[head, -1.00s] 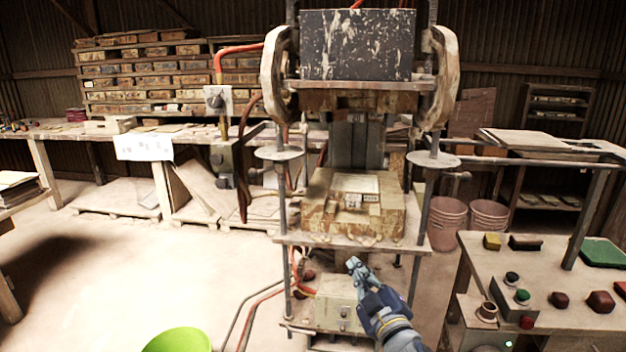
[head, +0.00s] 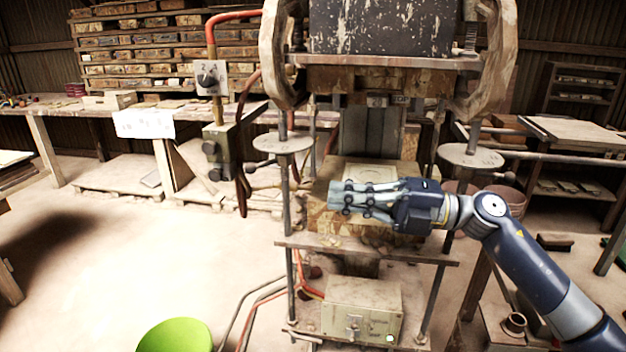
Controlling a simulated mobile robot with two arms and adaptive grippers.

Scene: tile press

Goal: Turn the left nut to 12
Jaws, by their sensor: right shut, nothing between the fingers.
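The tile press stands in the middle of the head view. Its left nut (head: 282,143) is a round grey disc on the left threaded post, with a short handle sticking out to its left. Any numbers on it are too small to read. A matching right nut (head: 470,156) sits on the right post. My right gripper (head: 336,196) is shut and empty, in front of the press bed, pointing left. Its fingertips are below and to the right of the left nut, apart from it. The gripper hides part of the bed. My left gripper is not in view.
The mould block (head: 395,172) rests on the press bed under the upper frame. A switch box (head: 211,78) stands left of the press. A control box (head: 360,310) is below the bed. A green bin (head: 175,336) is on the floor. Floor at left is clear.

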